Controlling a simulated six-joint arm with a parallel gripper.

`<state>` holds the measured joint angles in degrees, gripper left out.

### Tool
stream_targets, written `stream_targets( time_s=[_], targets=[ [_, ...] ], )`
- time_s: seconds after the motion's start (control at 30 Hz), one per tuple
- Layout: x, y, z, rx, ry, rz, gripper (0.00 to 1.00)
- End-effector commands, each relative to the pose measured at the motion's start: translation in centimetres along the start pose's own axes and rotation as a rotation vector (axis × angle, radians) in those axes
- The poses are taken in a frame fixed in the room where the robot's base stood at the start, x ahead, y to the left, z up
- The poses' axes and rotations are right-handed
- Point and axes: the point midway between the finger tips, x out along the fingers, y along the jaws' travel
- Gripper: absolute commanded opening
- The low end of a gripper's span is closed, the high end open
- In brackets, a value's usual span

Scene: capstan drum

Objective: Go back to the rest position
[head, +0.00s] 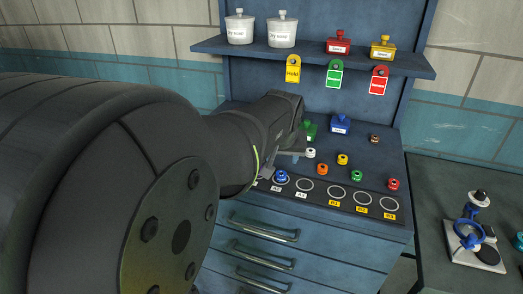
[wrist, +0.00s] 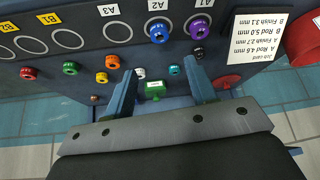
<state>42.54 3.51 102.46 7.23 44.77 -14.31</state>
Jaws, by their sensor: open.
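My gripper (head: 287,158) is over the blue cabinet top in the head view, with the arm reaching in from the left. In the wrist view its two fingers (wrist: 163,75) are spread apart with nothing held between them. A green labelled block (wrist: 155,90) shows between the fingers; the gap in height cannot be told. A blue collar (head: 281,176) sits in a marked ring on the front strip. A purple collar (wrist: 158,31) sits in another ring beside it in the wrist view; I cannot make it out in the head view.
Loose orange (head: 322,169), yellow (head: 342,159), green (head: 356,175) and red (head: 393,184) collars stand behind the strip. A blue block (head: 340,124) is at the back. A shelf (head: 310,52) holds pots above. A fixture (head: 473,238) stands on the right bench.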

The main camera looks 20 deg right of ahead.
Motion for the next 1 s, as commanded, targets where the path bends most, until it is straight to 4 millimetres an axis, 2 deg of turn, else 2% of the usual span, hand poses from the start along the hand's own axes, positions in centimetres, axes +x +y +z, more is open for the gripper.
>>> stream_targets(
  time_s=[0.2, 0.53, 0.67, 1.0],
  targets=[
    [-0.6, 0.0, 0.0, 0.000, -0.001, 0.000, 0.52],
    [-0.1, 0.0, 0.0, 0.000, -0.002, 0.000, 0.52],
    [1.4, 0.0, 0.0, 0.000, -0.003, -0.001, 0.52],
    [7.0, 0.0, 0.1, 0.000, -0.004, -0.002, 0.52]
  ],
)
